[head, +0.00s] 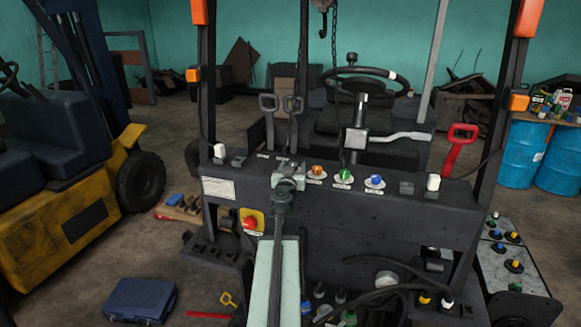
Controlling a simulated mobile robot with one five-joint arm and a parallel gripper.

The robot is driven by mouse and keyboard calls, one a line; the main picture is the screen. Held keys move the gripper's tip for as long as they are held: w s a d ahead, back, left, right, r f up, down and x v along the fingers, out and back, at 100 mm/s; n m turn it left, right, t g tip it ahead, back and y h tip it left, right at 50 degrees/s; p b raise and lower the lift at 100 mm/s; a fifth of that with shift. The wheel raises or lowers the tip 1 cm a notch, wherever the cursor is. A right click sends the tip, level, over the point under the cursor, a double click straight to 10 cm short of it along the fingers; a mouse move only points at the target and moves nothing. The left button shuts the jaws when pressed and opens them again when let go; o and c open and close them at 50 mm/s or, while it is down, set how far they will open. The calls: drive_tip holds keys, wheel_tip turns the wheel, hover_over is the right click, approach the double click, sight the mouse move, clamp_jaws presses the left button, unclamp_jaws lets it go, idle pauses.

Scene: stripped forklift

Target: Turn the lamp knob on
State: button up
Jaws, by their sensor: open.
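The dark dashboard (370,205) of the stripped forklift spans the middle of the head view. I cannot tell which one is the lamp knob. My gripper (289,167) is over the dashboard's top, just left of the orange knob. It is open, and I see nothing held in it. My arm hides part of the panel below it.
A red stop button (250,222) on a yellow plate sits left of my arm. The steering wheel (358,82), grey levers (269,103) and a red handle (461,137) rise behind the dashboard. Dark posts (495,110) flank it. A blue case (139,299) lies on the floor.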

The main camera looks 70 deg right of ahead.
drive_tip(key=shift+w, duration=0.1)
clamp_jaws()
